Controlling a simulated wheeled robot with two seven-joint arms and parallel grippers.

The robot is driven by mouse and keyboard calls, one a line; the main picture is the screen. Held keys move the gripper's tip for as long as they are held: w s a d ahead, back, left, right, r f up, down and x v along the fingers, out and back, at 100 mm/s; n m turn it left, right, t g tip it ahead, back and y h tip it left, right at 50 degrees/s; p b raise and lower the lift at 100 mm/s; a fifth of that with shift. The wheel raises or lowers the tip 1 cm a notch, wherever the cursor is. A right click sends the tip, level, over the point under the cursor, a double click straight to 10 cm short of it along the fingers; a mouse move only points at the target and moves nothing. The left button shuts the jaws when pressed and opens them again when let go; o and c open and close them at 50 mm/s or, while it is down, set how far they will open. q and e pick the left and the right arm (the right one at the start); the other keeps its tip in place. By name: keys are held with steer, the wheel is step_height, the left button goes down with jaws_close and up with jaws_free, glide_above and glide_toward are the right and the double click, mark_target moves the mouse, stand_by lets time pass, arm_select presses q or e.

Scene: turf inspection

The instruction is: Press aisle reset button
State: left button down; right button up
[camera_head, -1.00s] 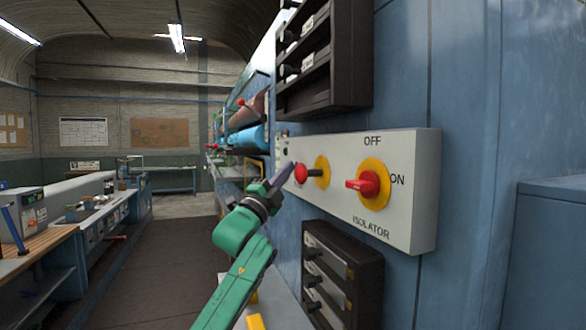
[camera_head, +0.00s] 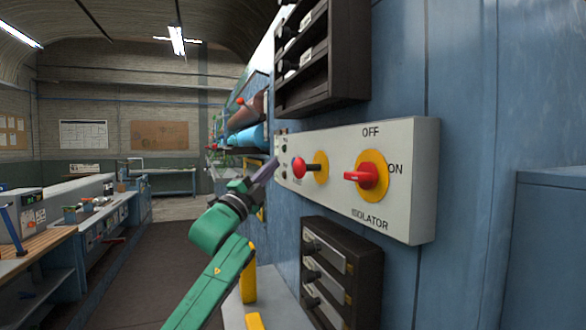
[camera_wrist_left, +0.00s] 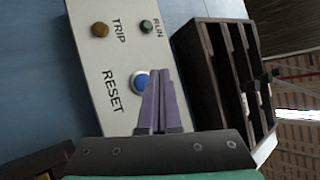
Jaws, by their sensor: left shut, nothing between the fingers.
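The aisle reset button is a round blue button (camera_wrist_left: 140,81) above the RESET lettering on a pale grey panel (camera_wrist_left: 92,55) in the left wrist view. In the head view I cannot make the blue button out on the panel (camera_head: 415,215). My left gripper (camera_head: 273,168) is shut and empty at the panel's left end. In the left wrist view its purple fingertips (camera_wrist_left: 161,74) overlap the button's right edge and hide part of it. I cannot tell whether they touch it. My right gripper is not in view.
The panel also carries a red mushroom knob (camera_head: 299,168), a red ISOLATOR switch (camera_head: 364,177), an amber TRIP light (camera_wrist_left: 100,30) and a green RUN light (camera_wrist_left: 146,27). Dark racks hang above (camera_head: 345,60) and below (camera_head: 362,255). The aisle floor (camera_head: 155,260) is clear.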

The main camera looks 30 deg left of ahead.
arm_select(q)
steer(key=shift+s+a+b, duration=0.3)
steer(key=shift+s+a, duration=0.1)
steer(key=shift+s, duration=0.2)
steer(key=shift+s+a+b, duration=0.25)
steer(key=shift+s+a, duration=0.15)
steer(key=shift+s, duration=0.2)
